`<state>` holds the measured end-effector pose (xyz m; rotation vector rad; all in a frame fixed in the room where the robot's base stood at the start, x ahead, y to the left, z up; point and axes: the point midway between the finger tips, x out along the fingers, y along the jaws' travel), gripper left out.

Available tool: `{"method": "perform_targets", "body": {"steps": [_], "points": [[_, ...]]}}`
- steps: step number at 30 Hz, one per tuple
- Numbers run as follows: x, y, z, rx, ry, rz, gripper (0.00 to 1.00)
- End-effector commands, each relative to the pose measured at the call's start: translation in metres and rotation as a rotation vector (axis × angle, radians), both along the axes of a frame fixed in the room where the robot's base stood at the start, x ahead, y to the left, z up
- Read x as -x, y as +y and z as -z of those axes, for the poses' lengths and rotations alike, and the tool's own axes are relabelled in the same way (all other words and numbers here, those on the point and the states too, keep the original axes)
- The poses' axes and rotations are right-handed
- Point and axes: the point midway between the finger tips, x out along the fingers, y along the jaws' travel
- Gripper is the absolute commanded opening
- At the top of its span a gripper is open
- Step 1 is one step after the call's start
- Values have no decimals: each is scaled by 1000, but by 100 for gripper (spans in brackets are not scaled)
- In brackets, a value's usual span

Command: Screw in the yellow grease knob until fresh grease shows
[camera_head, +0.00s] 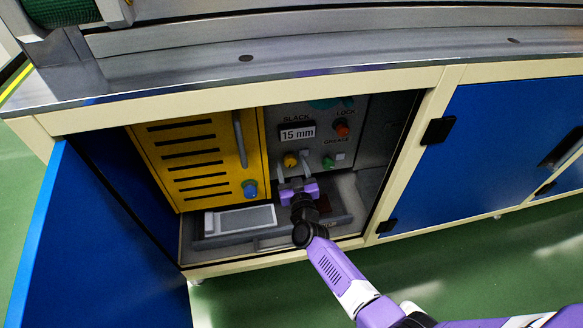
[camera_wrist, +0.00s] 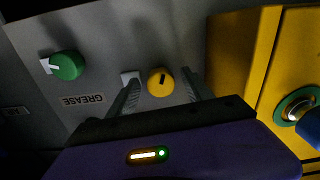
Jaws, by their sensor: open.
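The yellow knob (camera_head: 290,160) is on the grey panel (camera_head: 362,112) inside the open cabinet, below the SLACK readout (camera_head: 297,132) showing 15 mm. In the wrist view the yellow knob (camera_wrist: 161,81), with a dark mark on its face, lies between the two fingers. My gripper (camera_wrist: 160,84) is open, one finger on each side of it, with no clear grip. In the head view my gripper (camera_head: 293,171) reaches up to the panel from below. A small white patch (camera_wrist: 130,77) shows beside the knob, partly behind a finger. I cannot make out grease.
A red knob (camera_head: 342,129) is above right. A yellow vented box (camera_head: 190,150) with a blue knob (camera_head: 250,188) stands left. A tray (camera_head: 215,240) lies below. The blue door (camera_head: 90,240) is open.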

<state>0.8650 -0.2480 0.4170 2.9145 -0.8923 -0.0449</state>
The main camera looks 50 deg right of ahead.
Motion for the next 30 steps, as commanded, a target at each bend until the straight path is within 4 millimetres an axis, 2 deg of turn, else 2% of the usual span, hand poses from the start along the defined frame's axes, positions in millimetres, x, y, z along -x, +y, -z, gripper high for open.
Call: {"method": "perform_targets", "body": {"steps": [6,15,23,30], "points": [[0,0,0,0,0,0,59],[0,0,-1,1,-1,0,0],[0,0,-1,-19,-14,0,0],[-1,1,-1,-115,-79,-1,0]]}}
